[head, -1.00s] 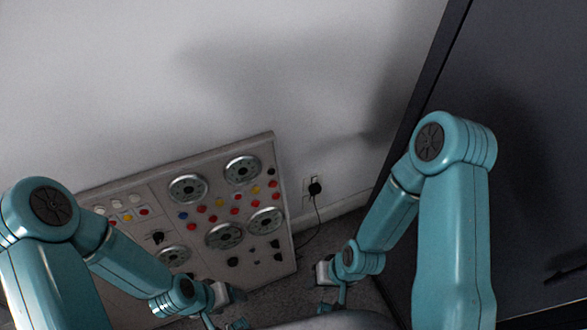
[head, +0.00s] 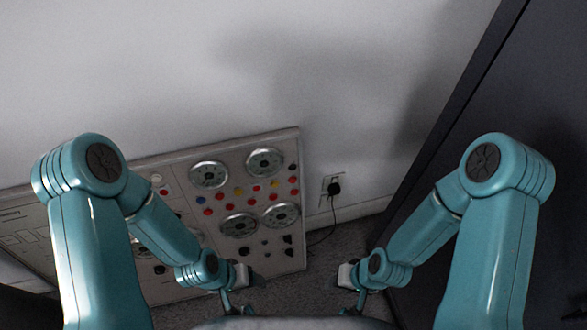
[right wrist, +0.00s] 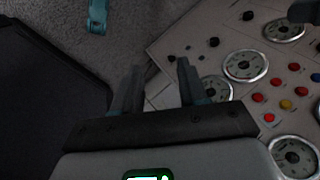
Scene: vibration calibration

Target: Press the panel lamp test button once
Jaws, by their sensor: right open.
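The panel (head: 235,160) leans near the white wall in the head view, with round dials and red, yellow and blue buttons. It also fills the right side of the right wrist view (right wrist: 205,58). Button labels are too small to read, so I cannot tell which is the lamp test button. My left gripper (head: 240,283) is in front of the panel's lower right part; its jaws are too small to read. My right gripper (head: 350,283) is right of the panel. In the right wrist view its fingers (right wrist: 160,82) are apart, with nothing between them.
A power outlet (head: 331,184) with a black plug and cord sits on the wall right of the panel. A dark cabinet (head: 500,90) stands close on the right. Grey carpet (head: 320,262) lies between the panel and cabinet. My left arm hides part of the panel.

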